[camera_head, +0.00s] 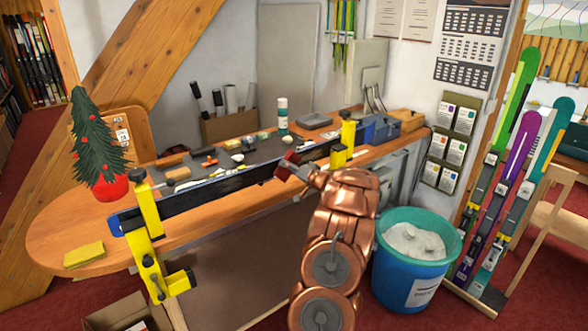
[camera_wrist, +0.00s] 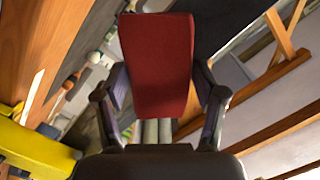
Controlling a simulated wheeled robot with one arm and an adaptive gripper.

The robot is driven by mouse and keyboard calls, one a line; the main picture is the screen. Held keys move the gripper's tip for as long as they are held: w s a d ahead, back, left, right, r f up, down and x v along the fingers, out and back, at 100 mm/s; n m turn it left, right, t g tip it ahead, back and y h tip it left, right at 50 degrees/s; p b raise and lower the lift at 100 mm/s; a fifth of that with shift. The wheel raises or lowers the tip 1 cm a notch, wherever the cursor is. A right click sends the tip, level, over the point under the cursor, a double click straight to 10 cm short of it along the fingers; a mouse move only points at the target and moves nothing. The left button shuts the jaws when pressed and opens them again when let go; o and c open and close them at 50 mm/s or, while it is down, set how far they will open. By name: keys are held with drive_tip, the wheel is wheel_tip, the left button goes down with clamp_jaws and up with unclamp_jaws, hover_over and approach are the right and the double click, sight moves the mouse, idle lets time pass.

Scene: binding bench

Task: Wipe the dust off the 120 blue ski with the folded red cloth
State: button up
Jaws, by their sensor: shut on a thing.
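The ski (camera_head: 215,190) lies across the front of the bench, held in a yellow vise (camera_head: 146,207) at the left and another (camera_head: 347,135) at the right. Its visible side is mostly dark, with blue at the left end. My gripper (camera_head: 291,172) is shut on the folded red cloth (camera_head: 287,160), at the ski's right half in the head view. I cannot tell whether the cloth touches the ski. In the wrist view the red cloth (camera_wrist: 158,60) stands between both fingers of my gripper (camera_wrist: 160,95). Dust is too small to make out.
A small tree in a red pot (camera_head: 108,188) and a yellow folded cloth (camera_head: 84,254) are on the bench's left end. Tools and bottles lie behind the ski. A blue bin (camera_head: 404,290) and a rack of upright skis (camera_head: 508,180) stand at the right.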

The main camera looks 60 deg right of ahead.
sight(229, 186)
drive_tip(key=shift+w+a+b, duration=0.15)
drive_tip(key=shift+w+a, duration=0.2)
drive_tip(key=shift+a, duration=0.5)
drive_tip(key=shift+w+a+b, duration=0.15)
drive_tip(key=shift+w+a, duration=0.15)
drive_tip(key=shift+a, duration=0.5)
drive_tip(key=shift+w+a+b, duration=0.15)
drive_tip(key=shift+w+a, duration=0.2)
drive_tip(key=shift+a, duration=0.5)
drive_tip(key=shift+w+a+f, duration=0.1)
drive_tip(key=shift+w+a, duration=0.2)
drive_tip(key=shift+a, duration=0.6)
drive_tip(key=shift+w+a+b, duration=0.15)
drive_tip(key=shift+a+b, duration=0.15)
drive_tip(key=shift+a, duration=0.2)
drive_tip(key=shift+a, duration=0.15)
